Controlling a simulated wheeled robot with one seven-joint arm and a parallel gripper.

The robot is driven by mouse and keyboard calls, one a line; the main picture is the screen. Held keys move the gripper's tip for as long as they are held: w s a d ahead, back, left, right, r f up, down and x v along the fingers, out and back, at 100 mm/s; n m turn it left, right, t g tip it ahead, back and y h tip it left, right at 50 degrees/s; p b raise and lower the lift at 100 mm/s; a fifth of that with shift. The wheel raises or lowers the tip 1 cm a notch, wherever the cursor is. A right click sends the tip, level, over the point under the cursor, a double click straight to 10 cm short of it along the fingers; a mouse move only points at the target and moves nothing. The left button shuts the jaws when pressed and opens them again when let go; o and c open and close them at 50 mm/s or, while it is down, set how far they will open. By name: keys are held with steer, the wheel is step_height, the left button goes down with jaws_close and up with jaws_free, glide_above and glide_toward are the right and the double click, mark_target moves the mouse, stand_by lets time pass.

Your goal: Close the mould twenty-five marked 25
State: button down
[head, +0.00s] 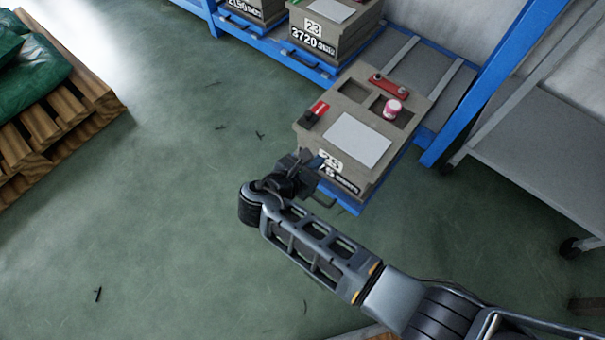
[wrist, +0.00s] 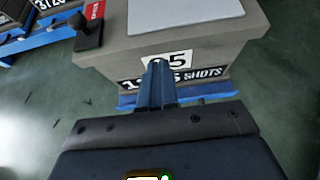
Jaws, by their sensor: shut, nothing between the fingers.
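The mould marked 25 (head: 390,172) is a grey block on a blue pulled-out tray (head: 345,203), standing out from the blue rack. Its front label (wrist: 181,59) shows in the wrist view, partly hidden by my fingers, with a shots plate below. A dark handle (head: 324,201) shows low at the tray's front. My gripper (head: 308,162) is in front of the mould's front face, near its left side. In the wrist view my gripper (wrist: 158,80) is shut and empty, its fingers pointing toward the label. I cannot tell whether they touch the face.
On top lie a blank plate (head: 357,140), a red-and-white cup (head: 392,109), a red bar (head: 390,86) and a black-and-red latch (head: 315,114). Mould 23 (head: 330,38) stands on the rack behind. A grey trolley (head: 535,130) is right, a wooden pallet (head: 45,130) left. The floor between is open.

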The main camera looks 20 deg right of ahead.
steer(key=shift+w+d, duration=0.75)
steer(key=shift+d, duration=0.3)
